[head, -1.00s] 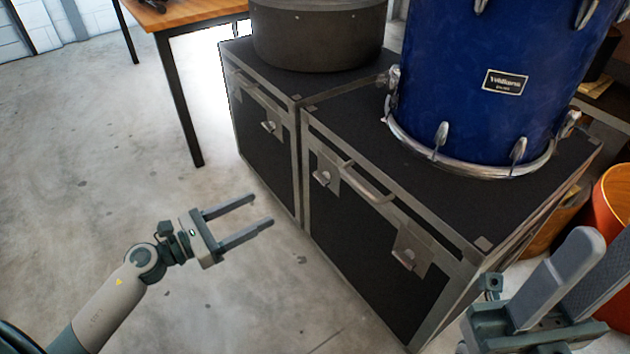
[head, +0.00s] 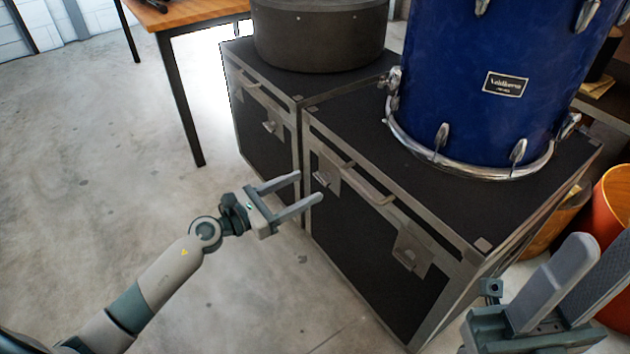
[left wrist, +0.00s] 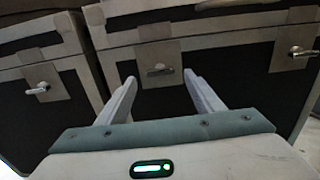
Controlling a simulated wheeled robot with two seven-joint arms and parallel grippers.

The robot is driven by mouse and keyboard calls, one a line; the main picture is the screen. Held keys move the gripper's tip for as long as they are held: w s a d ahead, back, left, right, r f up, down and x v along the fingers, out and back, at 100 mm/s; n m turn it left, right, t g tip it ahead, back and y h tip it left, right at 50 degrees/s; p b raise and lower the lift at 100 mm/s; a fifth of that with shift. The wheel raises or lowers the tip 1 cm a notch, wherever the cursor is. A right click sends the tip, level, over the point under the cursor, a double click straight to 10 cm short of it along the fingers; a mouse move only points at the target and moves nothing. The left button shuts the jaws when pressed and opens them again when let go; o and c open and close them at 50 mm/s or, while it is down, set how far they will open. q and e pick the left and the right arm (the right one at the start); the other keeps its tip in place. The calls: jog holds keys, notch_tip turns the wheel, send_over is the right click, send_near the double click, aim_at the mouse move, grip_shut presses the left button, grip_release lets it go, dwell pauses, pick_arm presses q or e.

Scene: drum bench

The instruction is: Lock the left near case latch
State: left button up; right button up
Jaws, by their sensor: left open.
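The near black case (head: 375,270) has metal edging and two front latches. Its left latch (head: 326,178) is a small metal tab on a plate. It also shows in the left wrist view (left wrist: 158,71), with its tab lying roughly level, between my fingertips. I cannot tell if it is locked. The right latch (head: 411,252) is further right and also in the left wrist view (left wrist: 300,52). My left gripper (head: 308,187) is open and empty, just in front of the left latch, apparently not touching it. My right gripper (head: 600,250) is at the lower right; its opening is unclear.
A bar handle (head: 368,184) sits between the latches. A blue drum (head: 490,100) stands on the near case. A second case (head: 262,150) with its own latch (head: 268,127) stands to the left, bearing a dark round case (head: 320,35). The floor (head: 120,190) at left is clear.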

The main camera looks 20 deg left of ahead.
aim_at(319, 180)
pick_arm(q)
jog(key=shift+x, duration=2.3)
jog(key=shift+c, duration=0.6)
jog(key=c, duration=0.9)
